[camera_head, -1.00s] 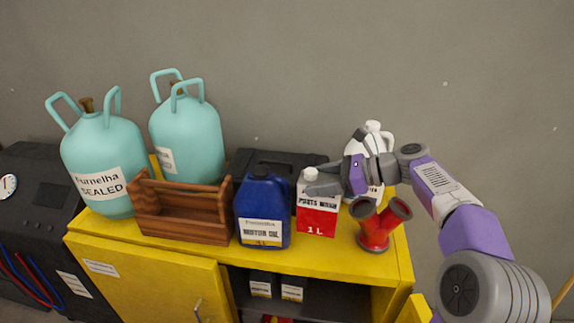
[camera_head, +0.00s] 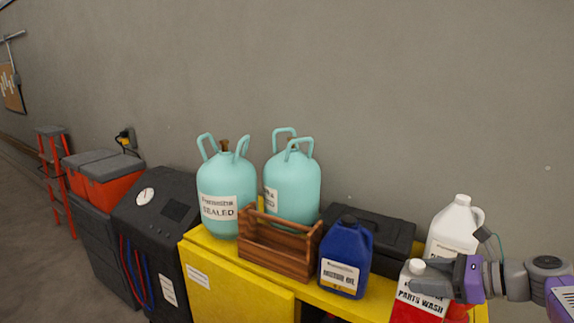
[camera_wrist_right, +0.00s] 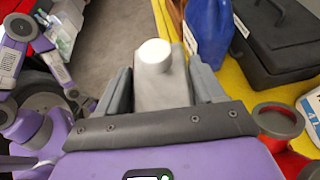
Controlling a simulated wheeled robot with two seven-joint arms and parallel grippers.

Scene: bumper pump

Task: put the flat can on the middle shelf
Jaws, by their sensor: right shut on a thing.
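The flat can (camera_head: 418,296) is white above and red below, labelled PARTS WASH, at the lower right of the head view. My right gripper (camera_head: 440,279) is shut on its upper part. In the right wrist view the can's grey top and white cap (camera_wrist_right: 155,53) show between the two fingers (camera_wrist_right: 160,88). There the can appears over the floor, just off the front edge of the yellow cabinet. The cabinet (camera_head: 232,296) stands below; its middle shelf is hardly visible in the head view.
On the cabinet top stand a blue motor oil jug (camera_head: 345,262), a wooden carrier (camera_head: 278,250), two teal cylinders (camera_head: 228,185), a black case (camera_head: 385,238) and a white jug (camera_head: 453,228). A red pipe piece (camera_wrist_right: 280,121) is right of my gripper. A black machine (camera_head: 150,220) stands left.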

